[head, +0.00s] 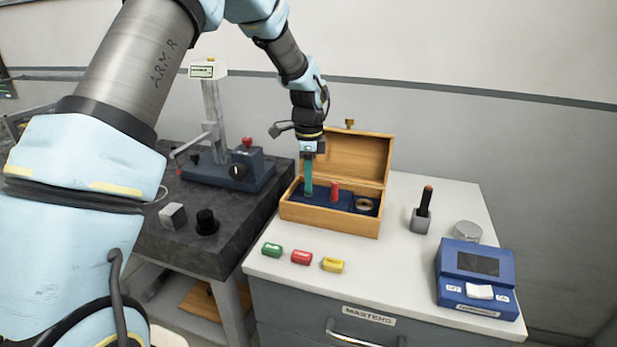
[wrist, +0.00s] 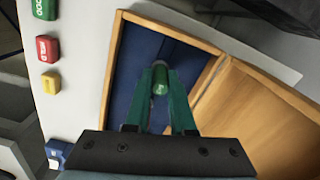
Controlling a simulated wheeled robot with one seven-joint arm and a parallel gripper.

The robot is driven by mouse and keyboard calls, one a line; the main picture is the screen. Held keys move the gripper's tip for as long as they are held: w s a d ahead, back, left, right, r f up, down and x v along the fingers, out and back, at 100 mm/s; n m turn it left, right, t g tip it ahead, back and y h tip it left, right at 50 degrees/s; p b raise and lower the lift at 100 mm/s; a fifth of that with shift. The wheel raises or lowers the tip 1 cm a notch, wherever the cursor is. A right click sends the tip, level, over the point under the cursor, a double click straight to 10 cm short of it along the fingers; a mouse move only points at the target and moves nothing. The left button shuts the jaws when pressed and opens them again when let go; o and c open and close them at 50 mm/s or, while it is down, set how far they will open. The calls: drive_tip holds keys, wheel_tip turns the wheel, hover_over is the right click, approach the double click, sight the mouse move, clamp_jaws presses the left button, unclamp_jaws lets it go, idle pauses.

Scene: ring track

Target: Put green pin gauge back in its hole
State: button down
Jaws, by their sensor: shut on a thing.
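My gripper (head: 308,188) points straight down over the left part of the open wooden box (head: 328,220). In the wrist view its two teal fingers are shut on the green pin gauge (wrist: 160,80), whose top end shows between the fingertips. The pin's lower end is hidden, so I cannot tell whether it is in a hole or above the blue insert (wrist: 127,75). In the head view the fingers hide most of the pin. A red pin (head: 334,190) stands upright in the insert to the right of my gripper.
A metal ring (head: 364,204) lies in the box's right part; the lid (head: 358,158) stands open behind. Green (head: 271,250), red (head: 301,257) and yellow (head: 333,265) tags lie in front. A blue device (head: 477,275) stands at right. A height gauge (head: 215,130) stands left.

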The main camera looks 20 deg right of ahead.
drive_tip(key=shift+f, duration=0.2)
drive_tip(key=c, duration=0.8)
unclamp_jaws()
drive_tip(key=shift+o, duration=0.2)
drive_tip(key=shift+b, duration=0.45)
wheel_tip(320, 180, up, 11)
drive_tip(key=b, duration=0.3)
drive_tip(key=shift+a, duration=0.15)
